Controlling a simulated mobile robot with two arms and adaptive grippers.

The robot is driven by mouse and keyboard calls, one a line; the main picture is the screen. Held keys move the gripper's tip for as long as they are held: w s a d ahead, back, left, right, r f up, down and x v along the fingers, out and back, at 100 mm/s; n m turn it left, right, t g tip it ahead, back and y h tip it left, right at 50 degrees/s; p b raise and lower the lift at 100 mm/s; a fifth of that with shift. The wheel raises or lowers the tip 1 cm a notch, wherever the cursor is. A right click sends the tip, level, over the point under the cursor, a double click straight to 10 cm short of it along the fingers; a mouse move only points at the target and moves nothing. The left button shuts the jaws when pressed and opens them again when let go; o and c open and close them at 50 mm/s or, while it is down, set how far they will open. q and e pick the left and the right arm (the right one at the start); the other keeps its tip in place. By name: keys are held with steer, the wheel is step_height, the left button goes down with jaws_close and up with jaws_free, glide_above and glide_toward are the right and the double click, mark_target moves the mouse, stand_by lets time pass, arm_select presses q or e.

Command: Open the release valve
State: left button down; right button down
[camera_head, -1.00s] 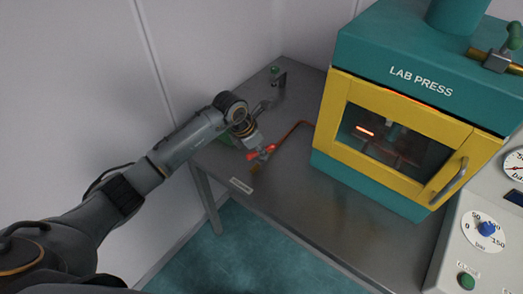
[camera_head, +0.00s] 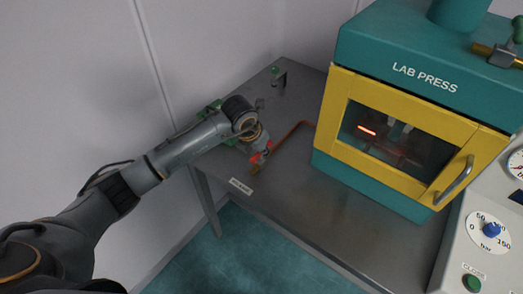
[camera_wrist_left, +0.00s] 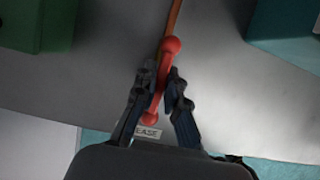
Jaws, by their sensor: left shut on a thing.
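The release valve has a red lever handle with rounded ends, which shows in the left wrist view (camera_wrist_left: 169,50) and partly in the head view (camera_head: 256,158). It sits by the front edge of the metal table, at the end of a copper pipe (camera_head: 290,134) leading to the press. My left gripper (camera_wrist_left: 162,77) is shut on the red lever, one finger on each side, with both lever ends sticking out. In the head view, my wrist hides part of the valve. My right gripper is not in view.
The teal and yellow lab press (camera_head: 400,135) stands right of the valve with its door closed. A label (camera_head: 240,186) lies on the table (camera_head: 330,225) near the valve. A green object (camera_wrist_left: 38,25) is left of the lever in the wrist view. The table's front is clear.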

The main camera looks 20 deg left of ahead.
arm_select(q)
steer(key=c, duration=1.4)
jaws_free()
steer(key=shift+r, duration=0.1)
steer(key=v, duration=1.2)
